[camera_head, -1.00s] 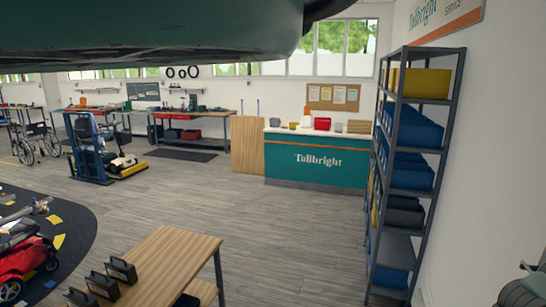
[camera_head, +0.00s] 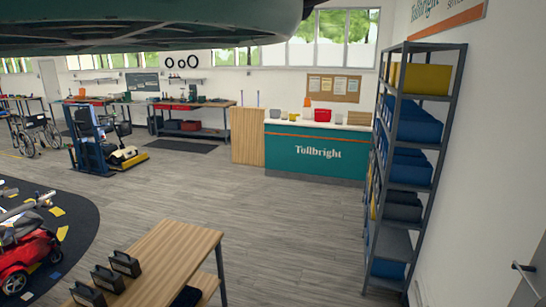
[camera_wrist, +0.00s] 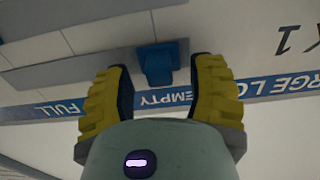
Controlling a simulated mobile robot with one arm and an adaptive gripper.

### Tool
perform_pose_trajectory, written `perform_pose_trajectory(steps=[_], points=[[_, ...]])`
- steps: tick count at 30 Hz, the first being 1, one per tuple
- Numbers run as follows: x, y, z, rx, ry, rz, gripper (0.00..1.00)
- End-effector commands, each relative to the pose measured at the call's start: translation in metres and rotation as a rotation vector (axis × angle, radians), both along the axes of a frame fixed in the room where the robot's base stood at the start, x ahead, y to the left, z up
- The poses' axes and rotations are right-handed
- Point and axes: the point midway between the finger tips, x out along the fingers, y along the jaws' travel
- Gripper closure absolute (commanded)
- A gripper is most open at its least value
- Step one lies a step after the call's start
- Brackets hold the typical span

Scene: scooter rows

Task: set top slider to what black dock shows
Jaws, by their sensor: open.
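In the wrist view my gripper (camera_wrist: 162,65) is open, with one yellow ridged finger on each side of a blue slider knob (camera_wrist: 157,62). The knob shows between the fingertips; I cannot tell whether they touch it. The knob sits on a pale panel by a grey strip (camera_wrist: 70,70), close to the word EMPTY on a blue label band (camera_wrist: 80,107). FULL stands farther left on that band. In the head view, black docks (camera_head: 107,278) stand in a row on a wooden table (camera_head: 175,250). No reading on them is legible from here.
A tall shelf rack (camera_head: 408,150) with blue and yellow bins stands at the right by the wall. A teal counter (camera_head: 318,155) is at the back. A red scooter (camera_head: 25,255) stands on a dark mat at lower left. The middle floor is clear.

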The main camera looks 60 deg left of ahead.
Motion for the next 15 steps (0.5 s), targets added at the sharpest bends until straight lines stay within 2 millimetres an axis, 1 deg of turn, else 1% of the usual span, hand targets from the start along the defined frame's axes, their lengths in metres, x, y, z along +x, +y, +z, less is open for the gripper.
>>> perform_pose_trajectory(steps=[1, 2, 15], points=[[-0.0002, -0.0003, 0.0001, 0.0, 0.0, -0.001, 0.5], [-0.0001, -0.0002, 0.0, 0.0, 0.0, -0.001, 0.54], [0.0, 0.0003, 0.0001, -0.001, 0.001, 0.0, 0.99]])
